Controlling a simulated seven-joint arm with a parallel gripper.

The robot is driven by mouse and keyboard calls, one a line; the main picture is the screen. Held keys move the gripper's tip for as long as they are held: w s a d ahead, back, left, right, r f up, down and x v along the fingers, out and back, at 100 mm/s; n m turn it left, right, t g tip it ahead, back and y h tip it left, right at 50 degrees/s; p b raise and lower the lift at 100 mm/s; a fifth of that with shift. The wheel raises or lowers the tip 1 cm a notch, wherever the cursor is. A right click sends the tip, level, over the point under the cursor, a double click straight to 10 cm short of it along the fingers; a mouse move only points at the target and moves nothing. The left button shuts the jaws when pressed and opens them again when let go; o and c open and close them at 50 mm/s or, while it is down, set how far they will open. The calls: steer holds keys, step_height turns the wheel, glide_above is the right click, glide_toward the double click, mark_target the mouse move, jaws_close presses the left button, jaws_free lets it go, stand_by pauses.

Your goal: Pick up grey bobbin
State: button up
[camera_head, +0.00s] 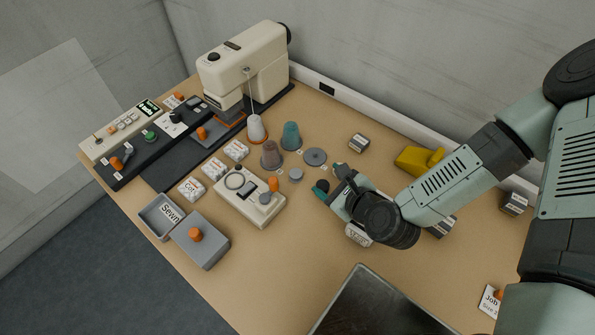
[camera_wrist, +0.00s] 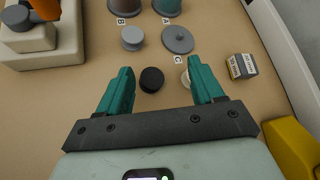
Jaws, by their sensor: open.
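A small grey bobbin (camera_head: 296,174) stands on the table beside the brown cone, and it also shows in the wrist view (camera_wrist: 132,38), ahead of my left finger. My gripper (camera_wrist: 160,74) is open and empty, its two green fingers spread over the table. In the head view my gripper (camera_head: 332,182) is just right of the grey bobbin, not around it. A black bobbin (camera_wrist: 151,79) lies between the fingers in the wrist view. A pale round piece (camera_wrist: 185,78) is partly hidden by the right finger.
A grey disc (camera_head: 315,156) lies just behind the grey bobbin. A brown cone (camera_head: 271,156), a teal cone (camera_head: 291,137) and a white cone (camera_head: 257,130) stand behind. A small box (camera_head: 359,143) and a yellow object (camera_head: 418,161) are to the right. A dark tray (camera_head: 372,305) is in front.

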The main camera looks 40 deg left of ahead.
mark_target(295, 172)
steer(key=s+a+m, duration=0.1)
steer(key=m, duration=0.1)
steer(key=s+a+f+m+t+y, duration=0.1)
steer(key=s+m, duration=0.2)
steer(key=m, duration=0.1)
steer(key=shift+s+a+f+t+y, duration=0.25)
steer(key=shift+a+t+y, duration=0.05)
steer(key=shift+a, duration=0.1)
steer(key=x, duration=0.7)
steer(key=shift+w+a+f, duration=0.1)
steer(key=shift+w+a, duration=0.05)
steer(key=c, duration=1.1)
